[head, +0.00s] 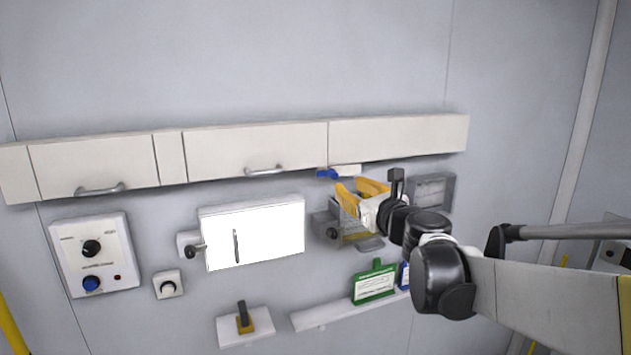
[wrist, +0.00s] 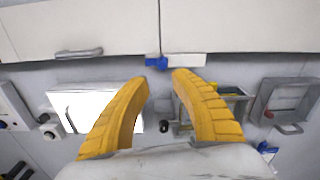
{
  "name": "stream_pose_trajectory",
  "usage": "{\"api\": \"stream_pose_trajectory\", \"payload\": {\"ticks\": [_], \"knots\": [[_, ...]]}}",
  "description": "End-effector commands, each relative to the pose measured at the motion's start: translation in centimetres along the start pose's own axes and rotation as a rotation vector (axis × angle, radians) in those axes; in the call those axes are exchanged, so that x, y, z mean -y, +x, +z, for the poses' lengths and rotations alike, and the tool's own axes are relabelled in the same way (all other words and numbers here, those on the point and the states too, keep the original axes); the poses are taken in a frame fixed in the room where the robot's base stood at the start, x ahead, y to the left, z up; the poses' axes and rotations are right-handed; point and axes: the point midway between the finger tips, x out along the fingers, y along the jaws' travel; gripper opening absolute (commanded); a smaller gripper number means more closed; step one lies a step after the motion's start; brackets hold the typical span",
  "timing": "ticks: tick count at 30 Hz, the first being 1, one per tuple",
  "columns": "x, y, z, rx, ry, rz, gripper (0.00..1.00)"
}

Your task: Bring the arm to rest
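My gripper (head: 361,187) has yellow fingers and is held up in front of the wall, at the right of centre in the head view. In the wrist view my gripper (wrist: 160,82) has its two fingers spread apart with nothing between them. It is open and empty. My arm reaches in from the right side of the head view, and its links hide part of the wall behind.
Closed cabinets (head: 398,140) run along the wall above the gripper. A bright white box (head: 270,238), a control panel (head: 93,255) and a blue-handled fitting (head: 327,174) are on the wall. A green pouch (head: 374,286) stands on a low shelf (head: 318,318).

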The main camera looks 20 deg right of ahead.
Motion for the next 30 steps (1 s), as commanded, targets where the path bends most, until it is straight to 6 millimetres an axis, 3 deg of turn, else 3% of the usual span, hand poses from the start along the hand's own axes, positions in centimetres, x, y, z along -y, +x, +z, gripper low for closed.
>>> {"api": "stream_pose_trajectory", "payload": {"ticks": [6, 15, 18, 20, 23, 30], "knots": [[0.0, -1.8, 0.0, 0.0, 0.0, 0.0, 0.29], [0.0, -1.9, 0.0, 0.0, -0.002, 0.001, 0.29], [-1.1, -2.1, -1.2, -0.009, -0.05, 0.02, 0.29], [-2.7, -2.5, -2.8, -0.022, -0.126, 0.05, 0.29], [-6.9, -3.6, -7.2, -0.053, -0.339, 0.136, 0.29], [-17.9, -8.9, -21.2, -0.099, -1.031, 0.435, 0.29]]}}
